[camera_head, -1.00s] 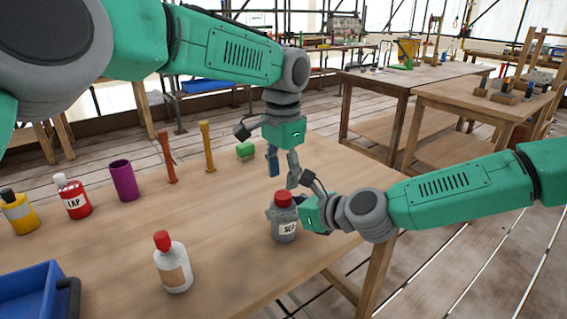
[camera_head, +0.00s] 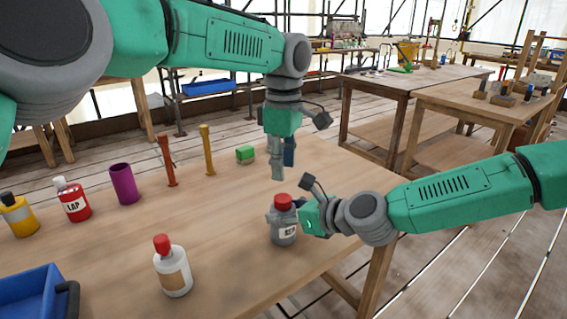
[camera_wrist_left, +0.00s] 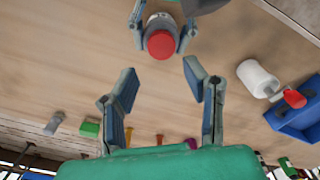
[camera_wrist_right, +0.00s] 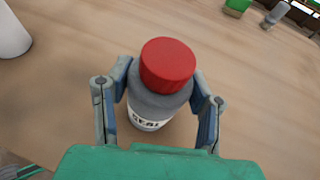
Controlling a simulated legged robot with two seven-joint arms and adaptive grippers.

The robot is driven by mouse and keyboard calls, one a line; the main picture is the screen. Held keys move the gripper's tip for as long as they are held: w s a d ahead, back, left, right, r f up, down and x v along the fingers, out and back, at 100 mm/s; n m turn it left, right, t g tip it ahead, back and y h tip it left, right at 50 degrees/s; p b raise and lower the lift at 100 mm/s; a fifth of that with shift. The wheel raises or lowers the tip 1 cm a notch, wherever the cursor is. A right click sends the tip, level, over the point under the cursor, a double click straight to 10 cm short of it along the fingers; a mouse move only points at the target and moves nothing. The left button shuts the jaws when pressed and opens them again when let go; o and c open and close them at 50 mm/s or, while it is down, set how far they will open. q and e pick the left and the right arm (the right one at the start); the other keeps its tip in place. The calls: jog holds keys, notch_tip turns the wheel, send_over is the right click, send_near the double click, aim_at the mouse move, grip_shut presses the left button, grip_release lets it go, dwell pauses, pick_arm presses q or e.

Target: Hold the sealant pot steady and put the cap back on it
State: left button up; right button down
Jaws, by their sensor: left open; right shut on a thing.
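The sealant pot (camera_head: 284,234) is a grey bottle with a white label, upright near the table's right edge. A red cap (camera_wrist_right: 167,64) sits on its top; it also shows in the left wrist view (camera_wrist_left: 161,44). My right gripper (camera_wrist_right: 162,98) is shut around the pot's body from the right, one finger on each side. My left gripper (camera_head: 283,167) hangs above and behind the pot, fingers pointing down. In the left wrist view its fingers (camera_wrist_left: 160,82) are apart with nothing between them, clear of the cap.
A white bottle with a red top (camera_head: 173,270) stands left of the pot, near a blue tray (camera_head: 32,290). Yellow (camera_head: 19,214) and red (camera_head: 73,200) bottles, a purple cylinder (camera_head: 124,184) and a green block (camera_head: 245,153) stand farther back. The table between is clear.

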aim_at(283, 197)
pick_arm(q)
jog(key=shift+r+n, duration=0.15)
jog(key=shift+n, duration=1.05)
notch_tip(283, 197, down, 8)
jog(key=shift+f, duration=0.1)
